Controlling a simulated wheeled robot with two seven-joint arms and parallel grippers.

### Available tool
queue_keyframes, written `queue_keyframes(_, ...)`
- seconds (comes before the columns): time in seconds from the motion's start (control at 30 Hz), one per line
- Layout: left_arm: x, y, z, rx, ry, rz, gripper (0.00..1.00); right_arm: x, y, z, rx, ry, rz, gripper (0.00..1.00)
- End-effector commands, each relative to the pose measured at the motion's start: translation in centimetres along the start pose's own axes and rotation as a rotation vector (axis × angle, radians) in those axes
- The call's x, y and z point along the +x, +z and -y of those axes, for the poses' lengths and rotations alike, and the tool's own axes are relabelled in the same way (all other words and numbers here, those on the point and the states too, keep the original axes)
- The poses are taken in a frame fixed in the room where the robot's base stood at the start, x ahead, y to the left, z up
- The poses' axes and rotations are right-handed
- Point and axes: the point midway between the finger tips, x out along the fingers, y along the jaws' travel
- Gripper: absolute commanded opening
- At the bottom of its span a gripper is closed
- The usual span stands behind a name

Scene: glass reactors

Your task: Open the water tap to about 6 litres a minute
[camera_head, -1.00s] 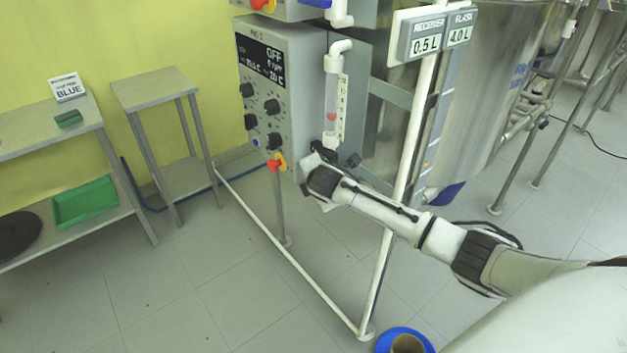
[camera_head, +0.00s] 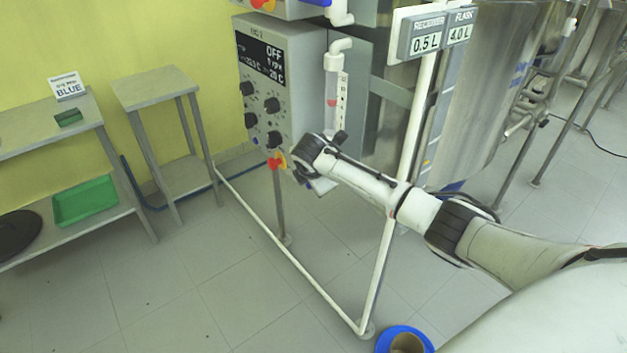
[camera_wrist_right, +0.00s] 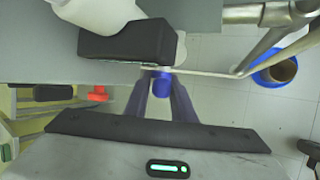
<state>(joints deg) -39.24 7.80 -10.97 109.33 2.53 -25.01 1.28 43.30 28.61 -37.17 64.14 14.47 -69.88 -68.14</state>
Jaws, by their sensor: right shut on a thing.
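The flow meter (camera_head: 332,90), a clear upright tube with a scale, is on the right side of the control box. Its red float (camera_head: 331,103) is partway up; the scale figures are too small to read. My right gripper (camera_head: 306,180) is just below the tube's lower end, and its wrist hides the tap in the head view. In the right wrist view, the fingers of my right gripper (camera_wrist_right: 161,92) converge and are shut on a small blue knob (camera_wrist_right: 162,76), which looks like the tap. My left gripper is not in view.
The control box (camera_head: 268,85) reads OFF and has black knobs and a red-and-yellow switch (camera_head: 276,161) close left of my gripper. A white pipe frame (camera_head: 380,270) stands right of it. A side table (camera_head: 160,88) and shelf are at left. Floor between is clear.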

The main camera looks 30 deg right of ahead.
Motion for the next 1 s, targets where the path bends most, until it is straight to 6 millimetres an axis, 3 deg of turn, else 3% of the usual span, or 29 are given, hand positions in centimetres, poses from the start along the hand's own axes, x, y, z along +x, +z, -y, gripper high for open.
queue_keyframes(0.07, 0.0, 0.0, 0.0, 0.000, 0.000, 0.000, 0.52, 0.0, 0.2, 0.0, 0.001, 0.000, 0.005, 0.00)
queue_keyframes(0.1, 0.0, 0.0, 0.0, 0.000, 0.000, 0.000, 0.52, 0.0, 0.2, 0.0, 0.001, 0.000, 0.005, 0.29)
queue_keyframes(0.17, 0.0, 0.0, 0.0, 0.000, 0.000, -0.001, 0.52, 0.0, 0.2, 0.0, 0.001, 0.000, 0.005, 0.36)
queue_keyframes(0.57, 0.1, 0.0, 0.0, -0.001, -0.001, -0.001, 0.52, -0.7, 0.1, 0.0, 0.001, 0.003, 0.001, 0.36)
queue_keyframes(1.0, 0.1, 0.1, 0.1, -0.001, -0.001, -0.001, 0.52, -8.1, 0.1, 0.0, 0.000, 0.004, 0.003, 0.36)
